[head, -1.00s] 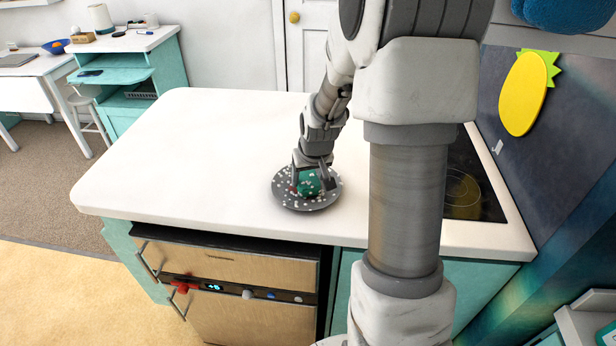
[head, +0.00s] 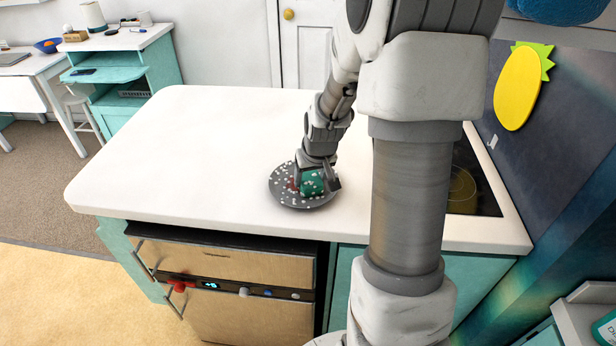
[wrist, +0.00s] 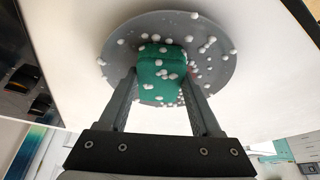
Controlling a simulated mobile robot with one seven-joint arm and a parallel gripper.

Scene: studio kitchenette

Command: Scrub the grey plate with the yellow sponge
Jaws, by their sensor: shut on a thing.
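The grey plate (head: 283,199) lies on the white counter near its front edge, dotted with small white bits. It also shows in the wrist view (wrist: 215,75). A green block (head: 311,182), seemingly the sponge though not yellow, is over the plate with white bits on it. In the wrist view the green block (wrist: 153,76) sits between the fingers of my gripper (wrist: 160,90). My gripper is shut on it, low over the plate. Whether the block touches the plate is hard to tell. A small red patch shows beside the block. No yellow sponge is in view.
The white counter (head: 190,150) is clear to the left of the plate. A dark cooktop (head: 468,190) lies to the right, partly behind my arm. An oven front (head: 225,265) is below the counter edge. A yellow pineapple-shaped thing (head: 517,90) is on the right wall.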

